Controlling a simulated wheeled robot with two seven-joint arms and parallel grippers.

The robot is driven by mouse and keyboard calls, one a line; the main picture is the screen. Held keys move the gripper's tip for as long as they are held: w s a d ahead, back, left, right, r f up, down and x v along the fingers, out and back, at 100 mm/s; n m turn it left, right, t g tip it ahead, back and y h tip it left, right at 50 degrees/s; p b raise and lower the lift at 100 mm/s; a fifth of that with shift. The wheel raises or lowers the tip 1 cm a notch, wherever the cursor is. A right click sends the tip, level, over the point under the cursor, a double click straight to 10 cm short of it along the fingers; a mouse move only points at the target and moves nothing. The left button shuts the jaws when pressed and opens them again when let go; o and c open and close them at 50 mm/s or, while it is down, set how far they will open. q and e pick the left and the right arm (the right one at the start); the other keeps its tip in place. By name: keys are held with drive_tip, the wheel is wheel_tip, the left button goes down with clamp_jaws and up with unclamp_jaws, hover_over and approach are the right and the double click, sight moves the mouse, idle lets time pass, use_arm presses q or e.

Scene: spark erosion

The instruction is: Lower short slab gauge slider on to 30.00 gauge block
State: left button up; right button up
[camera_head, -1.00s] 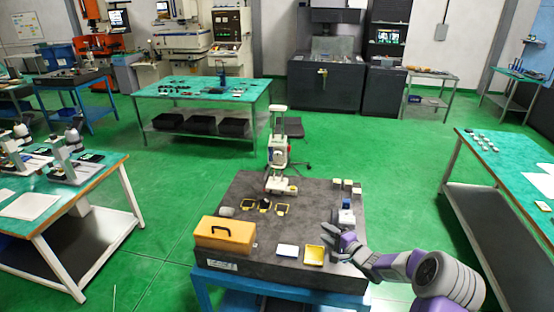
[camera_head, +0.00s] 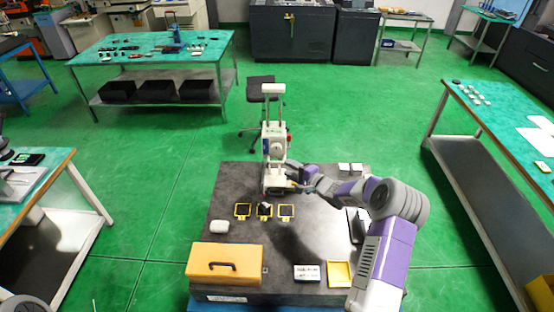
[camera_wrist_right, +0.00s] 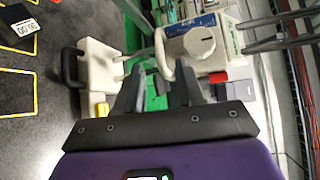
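The short slab gauge (camera_head: 274,145) is a white upright gauge with a round dial at the back of the dark plate. Its slider, with dial (camera_wrist_right: 200,42) and red part (camera_wrist_right: 218,77), fills the upper middle of the right wrist view. My right gripper (camera_head: 300,180) is at the gauge's lower right; its two fingers (camera_wrist_right: 158,85) stand apart, with pale gauge parts beyond them. I cannot tell whether they touch it. A dark block with a white label reading 30.00 (camera_wrist_right: 18,35) lies left in the wrist view, near yellow outlines. My left gripper is not in view.
The dark plate (camera_head: 225,190) carries yellow-framed spots (camera_head: 285,211), an orange case (camera_head: 225,264), a white box (camera_head: 307,272), a yellow tray (camera_head: 340,273) and a rounded white item (camera_head: 219,226). Small pale blocks (camera_head: 350,167) sit at its back right. A stool (camera_head: 260,88) stands behind.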

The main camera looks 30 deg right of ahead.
sight(274, 144)
drive_tip(key=x, duration=0.5)
drive_tip(key=shift+w+a+f, duration=0.1)
drive_tip(key=shift+w, duration=0.05)
